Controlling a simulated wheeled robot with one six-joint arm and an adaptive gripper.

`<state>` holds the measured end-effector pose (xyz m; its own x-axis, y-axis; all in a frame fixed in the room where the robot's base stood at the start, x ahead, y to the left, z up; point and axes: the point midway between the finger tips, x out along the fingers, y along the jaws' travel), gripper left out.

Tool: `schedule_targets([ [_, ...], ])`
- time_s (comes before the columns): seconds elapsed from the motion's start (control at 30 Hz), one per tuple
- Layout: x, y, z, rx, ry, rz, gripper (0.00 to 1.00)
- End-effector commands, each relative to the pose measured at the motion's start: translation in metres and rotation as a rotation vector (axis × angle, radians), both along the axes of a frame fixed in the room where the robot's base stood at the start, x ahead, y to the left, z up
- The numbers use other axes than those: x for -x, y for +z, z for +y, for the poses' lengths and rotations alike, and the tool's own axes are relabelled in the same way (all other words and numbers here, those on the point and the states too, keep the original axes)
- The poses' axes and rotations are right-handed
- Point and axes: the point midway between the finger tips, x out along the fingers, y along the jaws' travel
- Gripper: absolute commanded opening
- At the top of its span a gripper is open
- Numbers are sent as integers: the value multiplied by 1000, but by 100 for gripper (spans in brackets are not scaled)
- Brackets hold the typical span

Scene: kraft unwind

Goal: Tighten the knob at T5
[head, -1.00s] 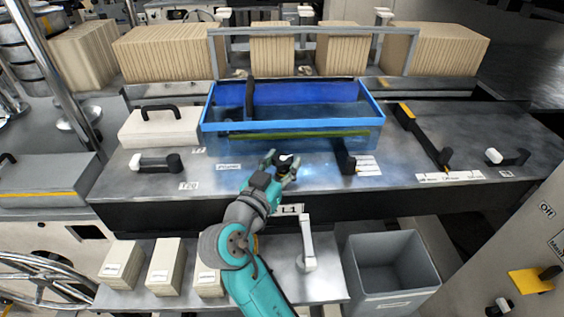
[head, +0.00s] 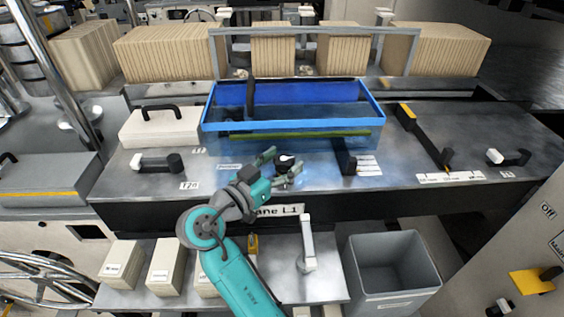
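A small black knob with a pale spot (head: 285,160) stands on the grey metal deck in front of the blue tank. My gripper (head: 280,168) is at this knob, with one finger to its upper left and the other below it. The fingers are spread apart, and I cannot tell whether either touches the knob. I cannot read a T5 tag; a small pale label (head: 229,166) lies left of the gripper, too small to read. A tag reading T20 (head: 189,185) lies by a black-and-white lever (head: 158,163) at the left.
The blue open tank (head: 375,124) is just behind the gripper. A black bar (head: 344,158) stands close to the right, and another (head: 425,138) lies farther right. Below the deck edge are a shelf with stacked blocks (head: 163,265), a white upright lever (head: 307,245) and a grey bin (head: 392,278).

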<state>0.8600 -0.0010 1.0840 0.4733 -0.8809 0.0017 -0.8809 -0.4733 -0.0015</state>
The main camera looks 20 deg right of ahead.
Motion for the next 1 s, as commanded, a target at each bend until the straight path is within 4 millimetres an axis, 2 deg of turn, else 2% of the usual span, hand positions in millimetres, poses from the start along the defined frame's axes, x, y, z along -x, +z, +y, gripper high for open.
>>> schedule_targets([
  [0.3,0,-1,1,0,0,1,76],
  [0.43,4,-1,8,-1,3,3,76],
  [0.57,13,-1,26,0,5,2,76],
  [0.8,36,-1,69,0,5,1,76],
  [1.0,50,-1,95,0,3,1,76],
])
